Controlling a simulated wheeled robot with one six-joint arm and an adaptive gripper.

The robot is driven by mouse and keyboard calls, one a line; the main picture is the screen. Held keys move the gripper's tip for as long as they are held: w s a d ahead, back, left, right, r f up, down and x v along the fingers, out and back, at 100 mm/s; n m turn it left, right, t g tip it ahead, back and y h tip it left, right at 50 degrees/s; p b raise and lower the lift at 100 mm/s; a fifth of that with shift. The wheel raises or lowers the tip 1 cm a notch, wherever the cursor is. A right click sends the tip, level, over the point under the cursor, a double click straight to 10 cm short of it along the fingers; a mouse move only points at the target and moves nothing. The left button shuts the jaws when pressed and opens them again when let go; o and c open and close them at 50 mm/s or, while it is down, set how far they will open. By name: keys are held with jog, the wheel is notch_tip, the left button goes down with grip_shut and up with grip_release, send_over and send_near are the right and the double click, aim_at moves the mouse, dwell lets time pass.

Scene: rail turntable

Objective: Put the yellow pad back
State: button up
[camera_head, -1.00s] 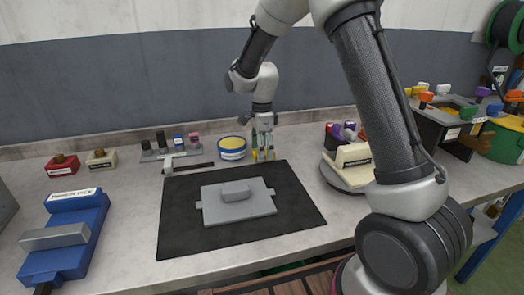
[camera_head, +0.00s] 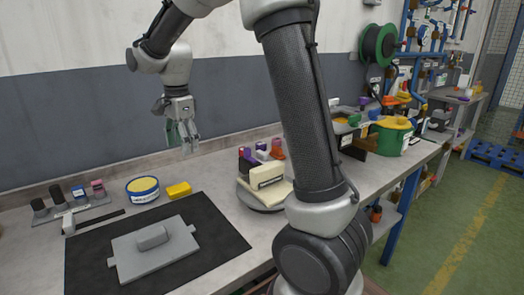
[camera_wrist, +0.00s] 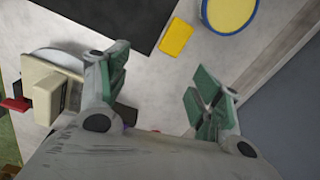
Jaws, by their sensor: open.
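The yellow pad (camera_head: 178,190) is a small rectangular block lying on the grey bench, just right of a round blue-and-white tin (camera_head: 142,192) with a yellow top. In the wrist view the pad (camera_wrist: 176,37) lies beside the black mat, apart from the tin (camera_wrist: 254,14). My gripper (camera_head: 182,142) is raised above the bench behind the pad. Its green-padded fingers (camera_wrist: 158,85) are spread wide with nothing between them.
A black mat (camera_head: 85,260) carries a grey plate with a block (camera_head: 153,238). A rack of small stamps (camera_head: 70,205) stands at the left. A round turntable (camera_head: 262,205) holding cream and coloured items stands at the right, beside my arm. The wall is close behind.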

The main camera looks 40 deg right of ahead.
jog(key=s+d+r+n+t, duration=0.1)
jog(key=s+d+r+n, duration=0.25)
jog(key=s, duration=0.35)
jog(key=s+d+r+n+t, duration=0.1)
jog(key=s+d+r+n, duration=0.25)
jog(key=s, duration=0.35)
jog(key=s+d+f+n+t, duration=0.1)
jog(key=s+d+n, duration=0.1)
jog(key=s+n, duration=0.2)
jog(key=s+d+f+n, duration=0.1)
jog(key=s+d+n, duration=0.2)
jog(key=s, duration=0.7)
jog(key=shift+s+d+f+n+t, duration=0.2)
jog(key=shift+s+n+t, duration=0.15)
jog(key=shift+n, duration=0.45)
jog(key=shift+r, duration=0.1)
